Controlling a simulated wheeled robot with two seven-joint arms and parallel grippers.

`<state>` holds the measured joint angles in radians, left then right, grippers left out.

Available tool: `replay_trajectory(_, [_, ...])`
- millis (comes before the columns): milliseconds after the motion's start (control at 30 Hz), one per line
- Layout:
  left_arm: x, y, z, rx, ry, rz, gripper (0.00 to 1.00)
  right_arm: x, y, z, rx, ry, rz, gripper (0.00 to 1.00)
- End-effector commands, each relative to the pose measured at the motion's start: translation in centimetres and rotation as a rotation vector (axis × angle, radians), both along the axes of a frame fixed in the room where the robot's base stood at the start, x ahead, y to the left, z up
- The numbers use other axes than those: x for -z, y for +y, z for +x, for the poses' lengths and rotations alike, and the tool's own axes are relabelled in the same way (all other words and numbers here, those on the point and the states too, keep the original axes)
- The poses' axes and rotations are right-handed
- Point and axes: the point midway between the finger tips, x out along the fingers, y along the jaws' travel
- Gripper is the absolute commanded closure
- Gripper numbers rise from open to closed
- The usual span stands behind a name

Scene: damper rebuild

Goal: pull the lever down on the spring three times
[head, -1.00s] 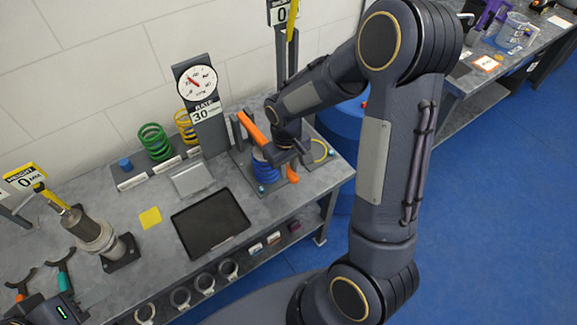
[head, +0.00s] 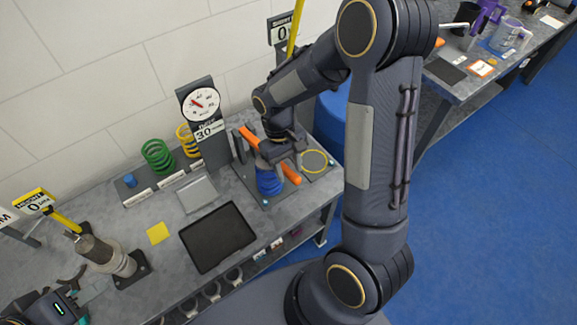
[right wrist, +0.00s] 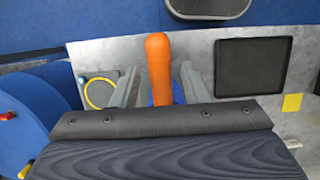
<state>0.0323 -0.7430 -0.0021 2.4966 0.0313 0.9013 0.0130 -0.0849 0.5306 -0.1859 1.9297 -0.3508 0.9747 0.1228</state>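The orange lever (head: 249,137) slants down to the right over the blue spring (head: 269,182) on a dark stand at the bench's right end. My right gripper (head: 284,158) is over the lever and covers its middle part. In the right wrist view, the lever (right wrist: 159,65) stands between my right gripper's two grey fingers (right wrist: 159,88), with a gap on each side. The spring is mostly hidden there. My left gripper (head: 68,302) is at the lower left corner, partly cut off; its fingers are not clear.
A dial gauge marked 30 (head: 200,104) stands behind the lever. Green (head: 157,156) and yellow (head: 188,140) springs stand left of it. A black tray (head: 217,237) and a damper (head: 104,255) are on the bench. A yellow ring (head: 315,160) lies right of the lever.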

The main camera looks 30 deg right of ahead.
Motion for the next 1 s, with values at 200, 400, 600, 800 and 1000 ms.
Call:
replay_trajectory(200, [0.0,0.0,0.0,0.0,0.0,0.0,0.64,0.1,0.0,-0.1,0.0,0.003,0.0,0.56])
replay_trajectory(400, [0.2,0.0,0.0,0.0,0.0,0.0,0.64,-0.9,0.0,0.3,0.0,-0.002,0.0,0.56])
replay_trajectory(600, [0.8,0.0,0.0,0.0,0.0,0.0,0.64,-4.2,0.1,1.3,0.0,-0.004,0.001,0.56])
replay_trajectory(800, [1.0,0.0,0.0,0.0,0.0,0.0,0.64,-6.8,0.2,2.0,-0.001,-0.001,0.0,0.56])
replay_trajectory(1000, [1.1,0.0,0.0,0.0,0.0,0.0,0.64,-7.5,0.2,2.1,-0.001,0.003,0.0,0.56])
